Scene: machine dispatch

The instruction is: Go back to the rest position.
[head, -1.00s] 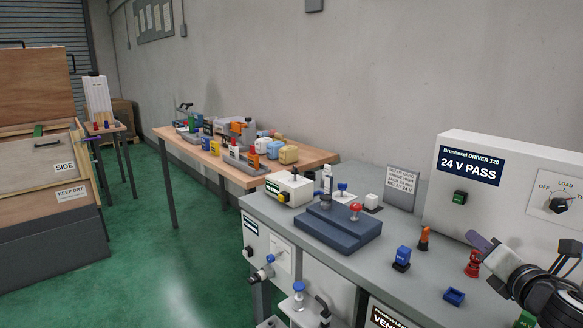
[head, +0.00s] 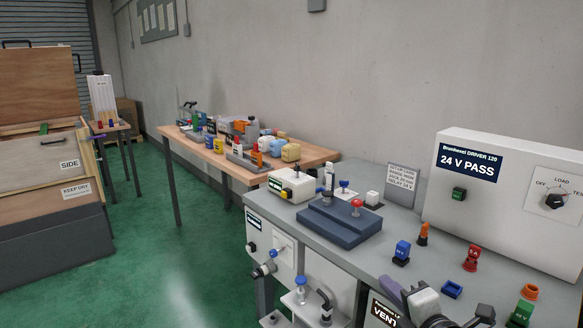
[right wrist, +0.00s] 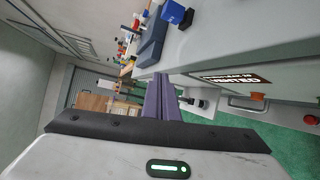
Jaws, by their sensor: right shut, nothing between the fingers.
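My right gripper (head: 392,290) shows at the bottom right of the head view, low in front of the grey bench's front edge. In the right wrist view its purple-grey fingers (right wrist: 161,100) are together, with nothing between them. The wrist view looks sideways along the bench front. My left gripper is in neither view.
The grey bench (head: 340,262) carries a blue stepped block (head: 338,226), a blue piece (head: 402,251), a red piece (head: 471,258) and the white driver box (head: 505,225). Valves (head: 300,290) stick out below its front. A wooden table (head: 240,178) stands behind.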

